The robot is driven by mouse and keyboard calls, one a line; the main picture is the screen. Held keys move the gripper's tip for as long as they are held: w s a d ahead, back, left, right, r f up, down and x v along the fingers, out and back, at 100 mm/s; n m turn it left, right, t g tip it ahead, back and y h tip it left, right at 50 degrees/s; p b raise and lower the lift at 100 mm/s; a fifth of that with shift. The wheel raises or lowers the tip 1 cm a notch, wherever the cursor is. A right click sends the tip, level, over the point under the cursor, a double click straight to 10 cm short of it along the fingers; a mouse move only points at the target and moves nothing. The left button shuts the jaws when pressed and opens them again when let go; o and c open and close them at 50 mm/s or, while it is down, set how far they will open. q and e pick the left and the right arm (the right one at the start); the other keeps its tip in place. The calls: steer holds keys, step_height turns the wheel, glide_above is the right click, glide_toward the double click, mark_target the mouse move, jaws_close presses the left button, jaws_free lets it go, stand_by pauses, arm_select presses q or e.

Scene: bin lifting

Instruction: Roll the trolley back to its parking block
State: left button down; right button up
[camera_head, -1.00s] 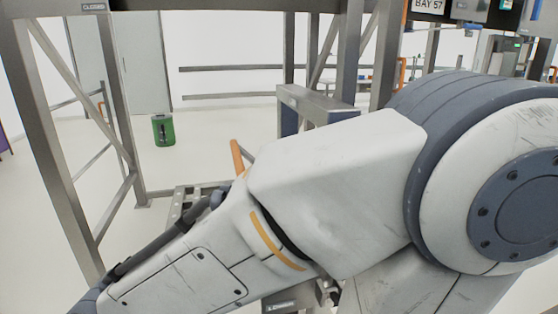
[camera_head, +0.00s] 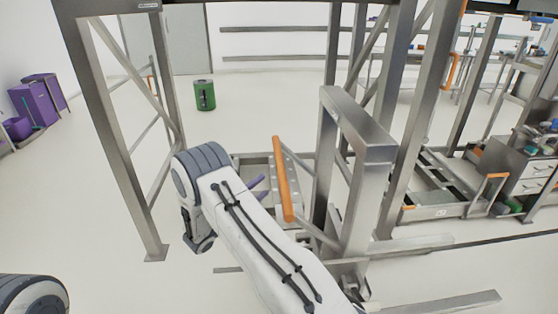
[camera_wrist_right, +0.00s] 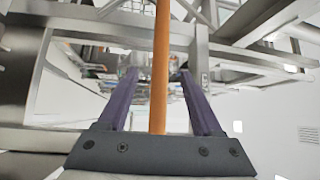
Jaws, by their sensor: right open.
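The trolley's orange handle bar (camera_head: 283,178) stands upright but tilted at the middle of the head view, above a low grey trolley deck (camera_head: 250,159) inside the steel frame. My right gripper (camera_head: 259,184) is just left of the handle, largely hidden by my own arm; a purple finger shows. In the right wrist view the gripper (camera_wrist_right: 158,78) is open, and the orange handle (camera_wrist_right: 160,55) runs between its two purple fingers, with gaps on both sides. I cannot make out the parking block. My left gripper is not in view.
Steel posts (camera_head: 128,130) stand left of the trolley, and a thick metal upright frame (camera_head: 357,150) stands close to its right. A green bin (camera_head: 204,95) is on open floor behind. Purple cabinets (camera_head: 38,100) are far left. A drawer unit (camera_head: 522,175) stands right.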

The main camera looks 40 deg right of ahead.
mark_target(280, 170)
steer(key=shift+n, duration=0.5)
steer(key=x, duration=0.3)
steer(key=p+x, duration=0.1)
steer(key=x, duration=0.3)
steer(key=p+x, duration=0.1)
steer(key=x, duration=0.3)
steer(key=shift+w+a+f, duration=0.1)
steer(key=shift+w, duration=0.2)
jaws_close()
stand_by(0.4)
